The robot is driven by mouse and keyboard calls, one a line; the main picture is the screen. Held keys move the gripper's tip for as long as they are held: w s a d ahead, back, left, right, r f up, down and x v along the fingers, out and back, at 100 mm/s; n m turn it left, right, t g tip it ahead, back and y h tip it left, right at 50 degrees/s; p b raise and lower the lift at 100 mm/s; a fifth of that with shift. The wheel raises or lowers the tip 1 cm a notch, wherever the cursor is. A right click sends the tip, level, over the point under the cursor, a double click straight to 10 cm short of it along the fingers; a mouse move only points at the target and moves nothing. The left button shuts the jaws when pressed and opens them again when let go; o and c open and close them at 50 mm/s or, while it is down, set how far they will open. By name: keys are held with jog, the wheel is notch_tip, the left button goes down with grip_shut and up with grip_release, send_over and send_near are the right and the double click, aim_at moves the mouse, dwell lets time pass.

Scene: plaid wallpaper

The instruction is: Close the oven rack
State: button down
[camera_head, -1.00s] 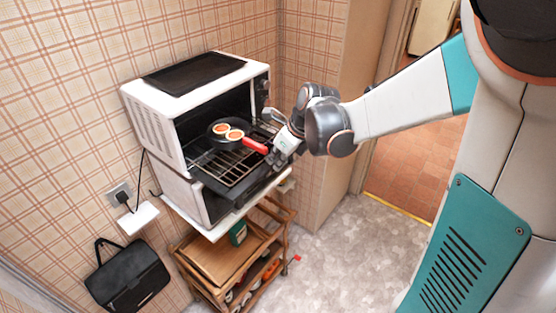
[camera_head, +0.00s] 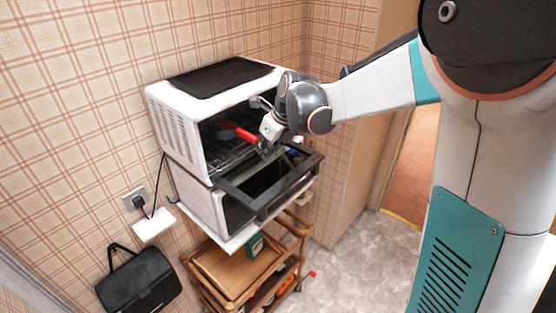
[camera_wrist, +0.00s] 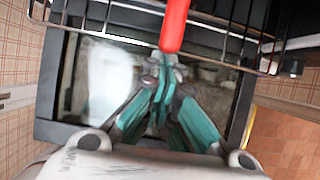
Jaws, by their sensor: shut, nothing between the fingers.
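The white oven (camera_head: 180,140) stands against the wall with its glass door (camera_head: 262,200) folded down. The wire rack (camera_head: 222,155) is mostly inside the oven cavity, and its wires (camera_wrist: 120,20) cross the top of the wrist view. A pan sits in the shadow on the rack; its red handle (camera_head: 246,135) points out towards my gripper, and the handle (camera_wrist: 174,25) shows in the wrist view. My gripper (camera_head: 264,150) is shut and empty at the oven opening, above the door. Its fingertips (camera_wrist: 165,62) are by the rack's front edge and handle; contact is unclear.
A wooden trolley (camera_head: 232,270) stands under the oven's white shelf (camera_head: 228,240). A black bag (camera_head: 140,280) and a socket with a cord (camera_head: 138,200) are at the left. The floor (camera_head: 345,262) on the right is clear.

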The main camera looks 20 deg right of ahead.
jog(key=shift+w+a, duration=0.5)
jog(key=shift+w, duration=0.4)
jog(key=shift+r, duration=0.1)
jog(key=v, duration=1.1)
jog(key=s+f+t, duration=0.1)
jog(key=s, duration=0.1)
jog(key=s+d+f+t+y+b, duration=0.1)
jog(key=f, duration=0.1)
jog(key=s+d+f+t+y, duration=0.1)
jog(key=s+f, duration=0.1)
jog(key=shift+s+d+f+t, duration=0.1)
jog(key=shift+s+f+t, duration=0.1)
jog(key=shift+s+t, duration=0.15)
jog(key=x, duration=0.9)
jog(key=shift+w, duration=0.35)
jog(key=w+a, duration=0.2)
jog(key=shift+w+r, duration=0.15)
jog(key=shift+w, duration=0.25)
jog(key=shift+w+a+p, duration=0.2)
jog(key=shift+w+p, duration=0.1)
jog(key=shift+w, duration=0.2)
